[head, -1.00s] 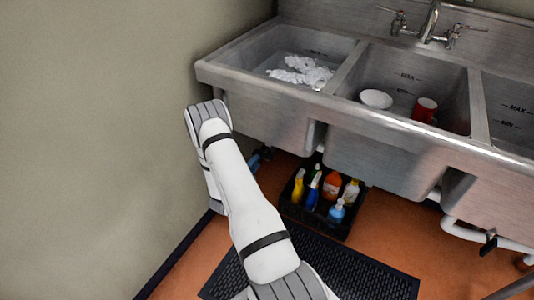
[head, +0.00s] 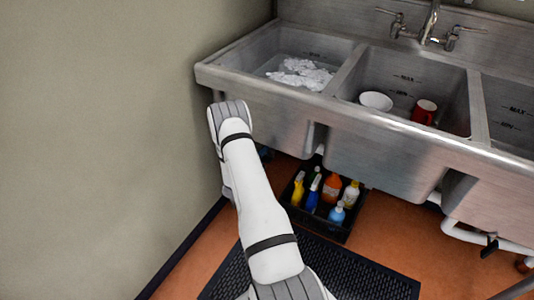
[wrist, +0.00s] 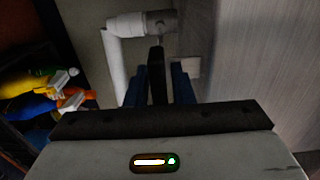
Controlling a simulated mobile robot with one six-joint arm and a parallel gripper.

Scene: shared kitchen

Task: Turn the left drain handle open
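In the wrist view, the left drain handle (wrist: 157,72) is a dark upright lever below a grey metal valve fitting, joined to a white drain pipe (wrist: 115,62). My gripper (wrist: 157,88) has two blue fingers, one on each side of the handle. The fingers stand apart and the handle lies in the gap between them. I cannot tell whether either finger touches it. In the head view, my arm reaches under the left basin (head: 262,112), and the handle is hidden there.
A dark crate (head: 320,225) with several spray bottles stands on the floor right of my arm. The wall (head: 100,130) is close on the left. The left basin holds water and white foam (head: 300,73). A black mat (head: 350,272) lies on the floor.

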